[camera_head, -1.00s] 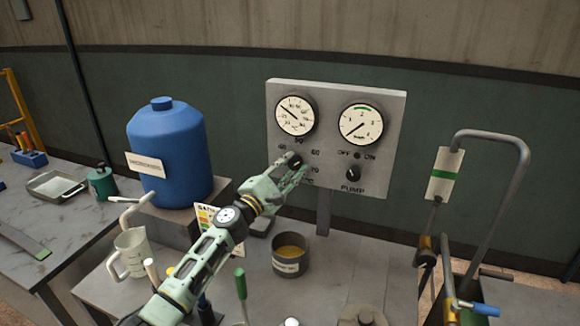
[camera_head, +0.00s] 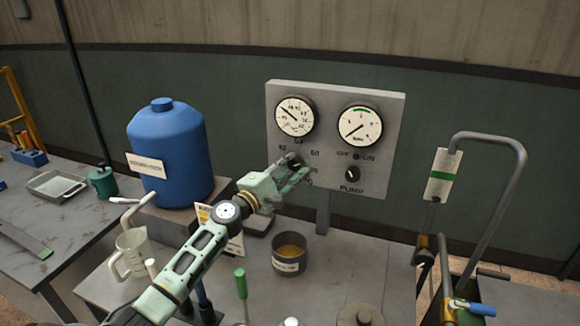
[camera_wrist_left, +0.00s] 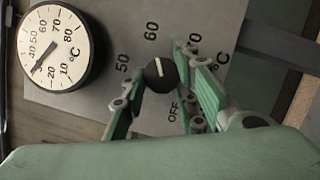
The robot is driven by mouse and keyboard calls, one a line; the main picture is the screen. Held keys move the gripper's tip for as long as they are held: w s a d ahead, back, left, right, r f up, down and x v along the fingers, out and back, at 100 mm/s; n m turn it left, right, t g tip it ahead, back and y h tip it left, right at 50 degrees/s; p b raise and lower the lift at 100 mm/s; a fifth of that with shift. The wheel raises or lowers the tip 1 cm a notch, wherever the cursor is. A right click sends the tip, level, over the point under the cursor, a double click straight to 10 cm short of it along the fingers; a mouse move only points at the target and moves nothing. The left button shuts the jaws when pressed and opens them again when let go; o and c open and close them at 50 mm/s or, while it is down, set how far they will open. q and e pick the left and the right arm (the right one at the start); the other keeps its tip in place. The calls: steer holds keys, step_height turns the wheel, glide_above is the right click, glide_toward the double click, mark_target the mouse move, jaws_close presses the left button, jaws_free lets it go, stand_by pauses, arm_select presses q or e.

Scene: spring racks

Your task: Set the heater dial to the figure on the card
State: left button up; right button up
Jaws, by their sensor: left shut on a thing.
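The heater dial (camera_head: 294,160) is a small dark knob with a white mark, on the grey control panel (camera_head: 388,120) under the left gauge. Figures such as 50, 60 and 70 and OFF surround it. My left gripper (camera_head: 291,174) is at the dial. In the left wrist view its green fingers (camera_wrist_left: 163,100) stand on either side of the dial (camera_wrist_left: 158,78), shut on it. My right gripper is out of view.
The pump switch (camera_head: 354,174) is right of the dial, below the right gauge (camera_head: 360,124). A dark pot (camera_head: 289,264) stands below the panel. A blue tank (camera_head: 170,155) and clear jug (camera_head: 133,255) are at left. A bent metal bar (camera_head: 503,215) rises at right.

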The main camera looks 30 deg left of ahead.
arm_select(q)
steer(key=shift+a+r, duration=0.15)
steer(key=shift+r, duration=0.35)
steer(key=o, duration=1)
steer(key=shift+f, duration=0.1)
steer(key=shift+f, duration=0.15)
steer(key=shift+s+f, duration=0.2)
steer(key=shift+s, duration=0.35)
steer(key=s, duration=0.7)
steer(key=s+a+f, duration=0.1)
steer(key=s, duration=0.2)
steer(key=shift+s+f, duration=0.1)
steer(key=shift+s, duration=0.3)
